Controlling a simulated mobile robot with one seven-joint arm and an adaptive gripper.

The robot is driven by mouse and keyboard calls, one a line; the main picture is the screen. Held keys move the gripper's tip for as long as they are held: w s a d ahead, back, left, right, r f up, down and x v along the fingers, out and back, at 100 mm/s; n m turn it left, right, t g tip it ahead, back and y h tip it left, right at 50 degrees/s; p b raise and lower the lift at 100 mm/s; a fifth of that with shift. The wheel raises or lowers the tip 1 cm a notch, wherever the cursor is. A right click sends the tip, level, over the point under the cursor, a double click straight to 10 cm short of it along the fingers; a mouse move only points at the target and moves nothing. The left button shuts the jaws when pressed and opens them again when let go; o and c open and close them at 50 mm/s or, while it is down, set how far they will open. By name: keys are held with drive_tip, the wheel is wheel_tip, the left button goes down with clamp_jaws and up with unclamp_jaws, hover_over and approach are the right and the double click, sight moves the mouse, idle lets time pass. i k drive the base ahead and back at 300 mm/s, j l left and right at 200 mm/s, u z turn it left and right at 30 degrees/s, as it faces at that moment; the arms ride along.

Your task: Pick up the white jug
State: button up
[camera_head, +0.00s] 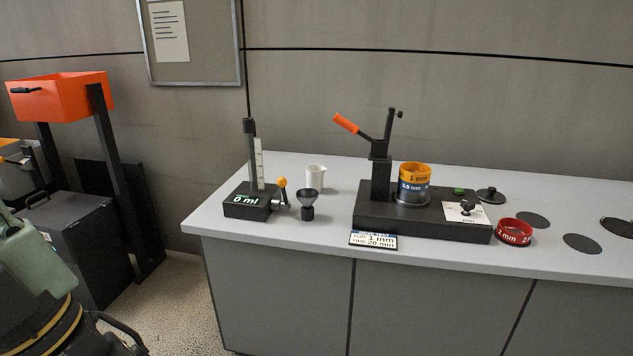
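The white jug (316,177) is a small, light cup-shaped vessel. It stands upright on the grey-white counter (330,230), toward the back, between the dosing stand on the left and the black press on the right. A black funnel-shaped piece (308,203) stands just in front of it and partly overlaps its lower part in the picture. Nothing is holding the jug. What is inside it cannot be seen. My gripper is not in view.
The dosing stand (247,203) reads 0 ml and has an orange-knobbed lever. The press base (420,222) carries stacked sieve rings (414,184). A red ring (513,232) lies to its right. An orange bin (60,97) and a pale green canister (35,262) are at left.

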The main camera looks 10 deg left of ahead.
sight(315, 173)
drive_tip(key=i+j+z, duration=0.3)
drive_tip(key=j, duration=0.3)
drive_tip(key=i+j+z, duration=0.15)
drive_tip(key=j, duration=0.2)
drive_tip(key=i+j+z, duration=0.15)
drive_tip(key=j, duration=0.2)
drive_tip(key=i+j+z, duration=0.15)
drive_tip(key=j, duration=0.2)
drive_tip(key=i+j+z, duration=0.15)
drive_tip(key=j, duration=0.25)
drive_tip(key=i+j+z, duration=0.25)
drive_tip(key=j, duration=0.25)
drive_tip(key=j+z, duration=0.2)
drive_tip(key=j, duration=0.3)
drive_tip(key=j+u, duration=0.25)
drive_tip(key=i+j, duration=0.05)
